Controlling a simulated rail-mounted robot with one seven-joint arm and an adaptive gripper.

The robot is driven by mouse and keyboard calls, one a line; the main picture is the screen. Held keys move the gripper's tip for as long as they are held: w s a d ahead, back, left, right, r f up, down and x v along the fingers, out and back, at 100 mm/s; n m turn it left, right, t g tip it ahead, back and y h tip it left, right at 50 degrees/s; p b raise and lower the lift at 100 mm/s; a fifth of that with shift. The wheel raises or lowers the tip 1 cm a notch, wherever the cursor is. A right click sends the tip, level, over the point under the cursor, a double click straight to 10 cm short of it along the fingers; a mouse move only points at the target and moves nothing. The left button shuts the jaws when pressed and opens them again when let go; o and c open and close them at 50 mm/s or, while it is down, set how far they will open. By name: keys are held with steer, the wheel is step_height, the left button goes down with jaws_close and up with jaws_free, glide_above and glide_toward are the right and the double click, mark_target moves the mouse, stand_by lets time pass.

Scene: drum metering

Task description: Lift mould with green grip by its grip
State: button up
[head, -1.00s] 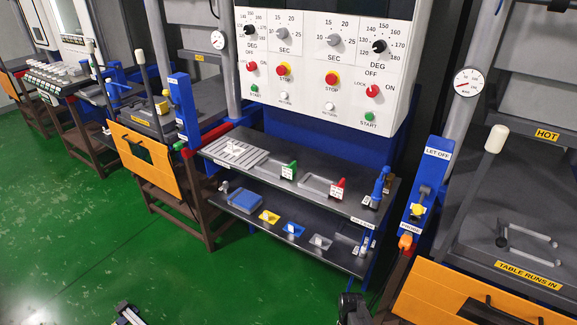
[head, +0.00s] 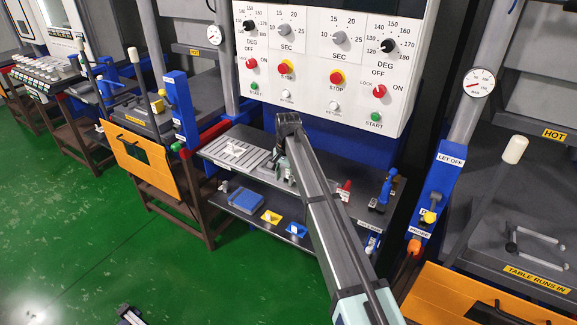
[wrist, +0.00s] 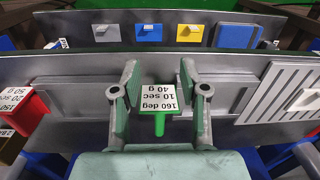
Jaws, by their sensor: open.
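In the wrist view, the mould's green grip (wrist: 159,124) stands between my two fingers, topped by a white label (wrist: 158,95) reading 160 deg, 10 sec, 40 g. My gripper (wrist: 158,80) is open, with one finger on each side of the labelled grip and a visible gap at both sides. The grey mould plate (wrist: 231,96) lies flat on the upper shelf to the right of the grip, partly hidden by a finger. In the head view, my gripper (head: 283,167) is at the upper shelf, and my arm hides most of the green grip.
A slotted tray (wrist: 285,92) is to the right. The lower shelf (head: 257,229) holds a blue block and small coloured trays. The control panel (head: 310,75) hangs above.

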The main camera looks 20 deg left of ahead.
steer(key=w+d+r+p, duration=0.1)
steer(key=w+r, duration=0.3)
steer(key=r, duration=0.4)
steer(key=w+r+p, duration=0.1)
steer(key=w+r, duration=0.3)
steer(key=r, duration=0.4)
steer(key=shift+m+h, duration=0.3)
steer(key=shift+m, duration=0.1)
steer(key=f+p, duration=0.1)
steer(key=f, duration=0.3)
steer(key=f+p, duration=0.1)
steer(key=f, duration=0.3)
steer(key=f+p, duration=0.1)
steer(key=f, duration=0.3)
steer(key=shift+s+d, duration=0.1)
steer(key=shift+s, duration=0.15)
steer(key=shift+w+f+p, duration=0.2)
steer(key=shift+f+p, duration=1.25)
steer(key=shift+f, duration=1.15)
jaws_close()
